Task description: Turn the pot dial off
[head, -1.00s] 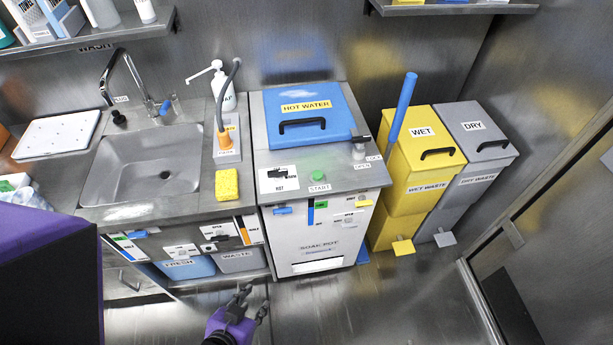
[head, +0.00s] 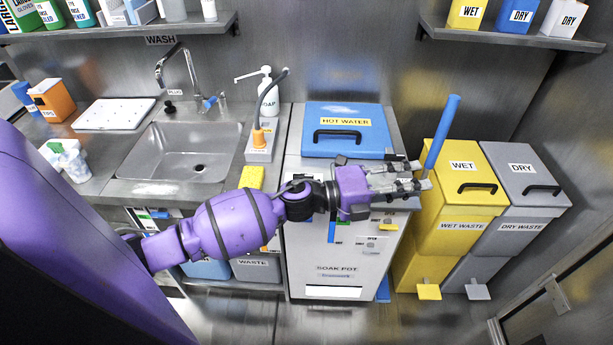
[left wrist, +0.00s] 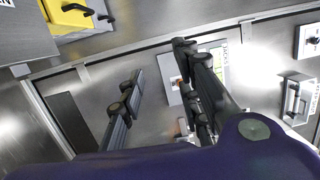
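The soak pot (head: 335,250) is a pale metal box below a blue lid (head: 330,117) labelled HOT WATER, with a black handle. My left arm crosses in front of it. The pot's top front strip, where an earlier frame shows a dark control by a HOT label, is mostly hidden behind my arm, so I cannot see the dial's setting. My left gripper (head: 424,175) is open and empty above the pot's right front edge, pointing right, fingertips beside a blue stick. Its spread fingers (left wrist: 156,64) also show in the left wrist view. My right gripper is not in view.
The blue stick (head: 441,135) rises by the yellow wet waste bin (head: 459,205). A grey dry waste bin (head: 525,205) stands right of it. The sink (head: 190,150), soap bottle (head: 267,97) and yellow sponge (head: 250,178) are on the counter at left. Shelves hang above.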

